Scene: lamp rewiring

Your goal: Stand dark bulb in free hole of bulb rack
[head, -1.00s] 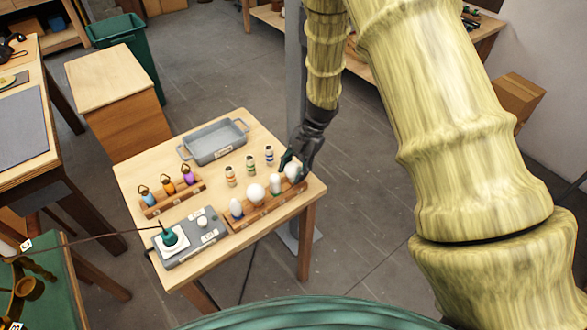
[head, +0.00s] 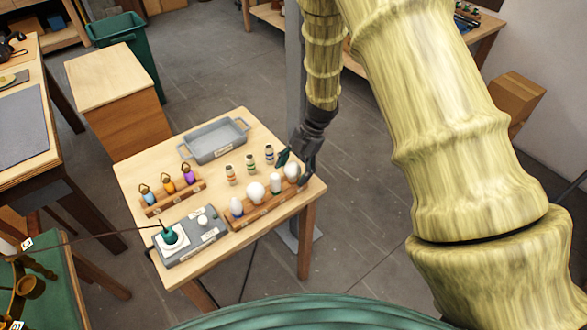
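The wooden bulb rack (head: 262,211) lies along the near right part of the small table, with several bulbs standing in it. From left to right these are a small bulb (head: 236,205), a round white bulb (head: 256,191), a narrow white bulb (head: 276,184) and a pale bulb (head: 291,171) at the right end. The right-end bulb looks upright in the rack. None looks clearly dark at this size. My gripper (head: 296,167) is open, its fingers spread around and just above the right-end bulb, apparently not touching it. No empty hole can be made out.
A grey tray (head: 217,151) stands at the back of the table. Three small banded cylinders stand between tray and rack. A second rack (head: 174,203) holds three coloured items at left. A grey box (head: 190,246) with a green item and cable sits near front left.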

